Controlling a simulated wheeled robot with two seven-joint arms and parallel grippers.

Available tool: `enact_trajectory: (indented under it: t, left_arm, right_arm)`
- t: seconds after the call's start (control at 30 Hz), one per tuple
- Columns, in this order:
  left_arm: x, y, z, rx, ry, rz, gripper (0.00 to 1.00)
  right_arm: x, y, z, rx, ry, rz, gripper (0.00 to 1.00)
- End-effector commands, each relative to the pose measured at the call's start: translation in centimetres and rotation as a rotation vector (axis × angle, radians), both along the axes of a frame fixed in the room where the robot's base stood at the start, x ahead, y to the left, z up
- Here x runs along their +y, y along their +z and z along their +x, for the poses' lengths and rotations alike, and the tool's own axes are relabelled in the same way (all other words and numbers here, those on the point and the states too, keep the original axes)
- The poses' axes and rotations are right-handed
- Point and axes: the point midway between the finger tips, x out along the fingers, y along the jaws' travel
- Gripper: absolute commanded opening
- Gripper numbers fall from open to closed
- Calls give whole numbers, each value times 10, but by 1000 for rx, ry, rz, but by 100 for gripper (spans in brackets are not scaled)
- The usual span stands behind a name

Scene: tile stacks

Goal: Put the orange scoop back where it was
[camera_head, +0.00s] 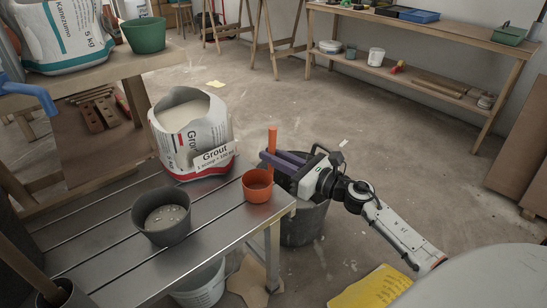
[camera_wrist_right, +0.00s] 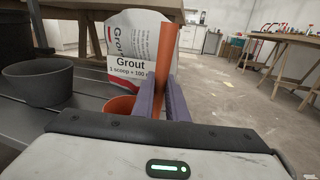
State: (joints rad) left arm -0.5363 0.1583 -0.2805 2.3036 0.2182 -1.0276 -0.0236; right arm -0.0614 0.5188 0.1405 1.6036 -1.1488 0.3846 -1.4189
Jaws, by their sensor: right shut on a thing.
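The orange scoop (camera_head: 257,187) has a round cup and a tall upright handle. My right gripper (camera_head: 270,160) is shut on the handle, its purple fingers reaching in from the right. In the right wrist view the handle (camera_wrist_right: 167,50) stands between the fingers (camera_wrist_right: 163,98), and part of the cup (camera_wrist_right: 119,105) shows at left. The cup is upright at the right end of the slatted metal bench (camera_head: 215,225); I cannot tell whether it touches the bench. The open grout bag (camera_head: 178,150) stands behind it, with a "Grout" card (camera_head: 213,158) in front. My left gripper is out of view.
A dark grey bucket (camera_head: 161,222) of pale material stands on the bench left of the scoop. A dark bin (camera_head: 303,225) stands on the floor below my right gripper. A Kanezumo bag (camera_head: 62,35) and green pot (camera_head: 145,34) sit on a wooden table at left.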

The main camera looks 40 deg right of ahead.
Motion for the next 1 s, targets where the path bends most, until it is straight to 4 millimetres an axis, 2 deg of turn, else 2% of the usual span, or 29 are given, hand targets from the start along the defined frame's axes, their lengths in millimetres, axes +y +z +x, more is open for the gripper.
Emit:
enact_trajectory:
  t: [0.07, 0.1, 0.2, 0.6, 0.77, 1.0]
  left_arm:
    - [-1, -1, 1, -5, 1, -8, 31]
    - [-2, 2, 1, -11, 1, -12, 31]
    - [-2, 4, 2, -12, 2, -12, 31]
    - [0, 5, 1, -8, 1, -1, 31]
    - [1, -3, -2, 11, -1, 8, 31]
    - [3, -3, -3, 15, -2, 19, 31]
  right_arm:
    - [0, -4, 0, -1, 0, 0, 0]
    - [0, -3, 0, 0, 0, 0, 16]
    - [0, -3, 0, 1, 0, 0, 31]
    - [-1, 1, -3, 2, 0, 0, 31]
    - [-7, -1, -28, 5, -1, 1, 31]
    - [-22, 0, -79, 4, -1, 1, 31]
